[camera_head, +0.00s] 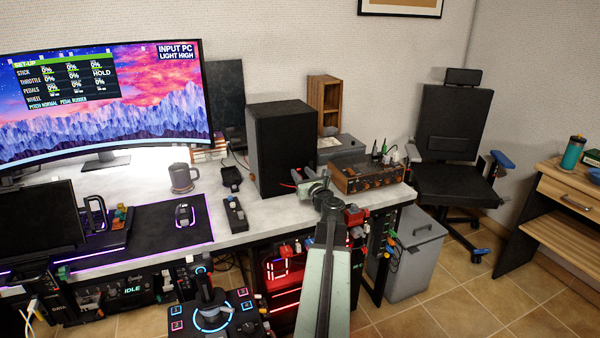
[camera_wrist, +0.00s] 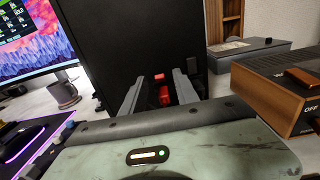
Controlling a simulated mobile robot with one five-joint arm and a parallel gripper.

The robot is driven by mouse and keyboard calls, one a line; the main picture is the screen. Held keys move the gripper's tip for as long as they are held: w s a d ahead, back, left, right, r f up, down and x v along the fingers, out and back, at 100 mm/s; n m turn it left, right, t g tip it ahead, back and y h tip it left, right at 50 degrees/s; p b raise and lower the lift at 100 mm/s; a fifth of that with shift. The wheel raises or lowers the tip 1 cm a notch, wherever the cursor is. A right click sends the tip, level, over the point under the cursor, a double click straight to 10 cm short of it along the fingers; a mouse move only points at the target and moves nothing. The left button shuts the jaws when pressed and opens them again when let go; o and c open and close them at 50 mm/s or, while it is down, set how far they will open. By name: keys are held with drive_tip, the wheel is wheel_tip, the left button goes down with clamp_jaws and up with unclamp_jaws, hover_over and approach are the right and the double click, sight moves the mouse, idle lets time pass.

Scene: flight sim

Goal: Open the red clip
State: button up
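My gripper (camera_head: 306,176) is over the desk at the front right of the black speaker box. In the wrist view, my gripper (camera_wrist: 158,80) has its two grey fingers spread apart. A small red piece (camera_wrist: 165,96) shows between the fingers, low against the dark box, with a smaller red bit above it. It may be the red clip; I cannot tell whether a finger touches it. In the head view, a red block-like clip (camera_head: 355,215) also sits at the desk's front edge, right of my arm.
The black speaker (camera_head: 280,147) stands close behind my gripper. A wooden-sided amplifier (camera_head: 367,177) is close on the right. A mug (camera_head: 183,178), mouse (camera_head: 184,215) and monitor (camera_head: 105,100) are to the left. A joystick (camera_head: 207,290) stands in front. Free desktop lies left of the speaker.

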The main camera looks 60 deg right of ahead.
drive_tip(key=shift+x, duration=1)
clamp_jaws()
drive_tip(key=shift+f+b, duration=0.4)
drive_tip(key=shift+b, duration=0.35)
drive_tip(key=shift+s+a+t+h+b, duration=0.15)
drive_tip(key=shift+t+h+b, duration=0.25)
drive_tip(key=shift+b, duration=0.55)
drive_tip(key=shift+r, duration=0.2)
unclamp_jaws()
drive_tip(key=b+v, duration=0.1)
drive_tip(key=v, duration=0.6)
drive_tip(key=shift+s+a, duration=0.2)
drive_tip(key=shift+s, duration=0.1)
